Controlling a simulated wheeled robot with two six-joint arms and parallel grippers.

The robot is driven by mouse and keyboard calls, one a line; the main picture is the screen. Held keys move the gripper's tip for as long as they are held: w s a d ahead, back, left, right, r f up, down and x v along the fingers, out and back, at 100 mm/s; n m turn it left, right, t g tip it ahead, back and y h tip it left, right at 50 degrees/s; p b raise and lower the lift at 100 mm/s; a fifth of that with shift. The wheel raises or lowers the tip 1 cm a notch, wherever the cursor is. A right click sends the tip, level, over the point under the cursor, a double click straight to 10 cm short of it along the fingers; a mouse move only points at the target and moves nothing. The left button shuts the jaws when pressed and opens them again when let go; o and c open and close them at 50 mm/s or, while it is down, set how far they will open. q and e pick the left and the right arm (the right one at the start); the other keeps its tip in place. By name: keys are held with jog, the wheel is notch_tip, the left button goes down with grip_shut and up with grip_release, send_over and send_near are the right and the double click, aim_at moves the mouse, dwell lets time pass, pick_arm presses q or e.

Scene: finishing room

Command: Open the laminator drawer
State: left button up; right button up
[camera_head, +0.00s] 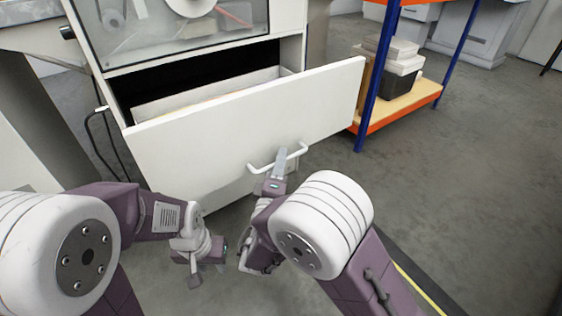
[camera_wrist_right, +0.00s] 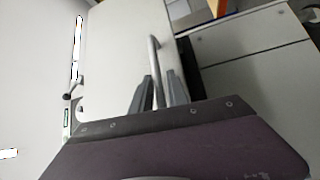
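The laminator (camera_head: 185,35) stands at the upper left in the head view. Its white drawer (camera_head: 220,135) is pulled well out, and its dark inside shows behind the front. The white bar handle (camera_head: 292,158) is on the drawer front; it also shows in the right wrist view (camera_wrist_right: 154,55). My right gripper (camera_head: 279,163) is at the handle. In the right wrist view its fingers (camera_wrist_right: 160,92) lie close on both sides of the bar, shut on it. My left gripper (camera_head: 205,262) hangs below the drawer front, apart from it and empty; its finger gap is unclear.
An orange and blue rack (camera_head: 395,105) stands right of the drawer, close to its right end, with stacked boxes (camera_head: 391,65) on its shelf. Grey floor (camera_head: 470,190) is clear on the right. A cable (camera_head: 103,140) hangs left of the drawer.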

jog(key=shift+s, duration=0.1)
jog(key=s+a+f+p, duration=0.1)
jog(key=s+p, duration=0.2)
jog(key=s, duration=0.5)
jog(key=shift+s+a, duration=0.25)
jog(key=shift+s, duration=0.1)
jog(key=shift+f, duration=0.1)
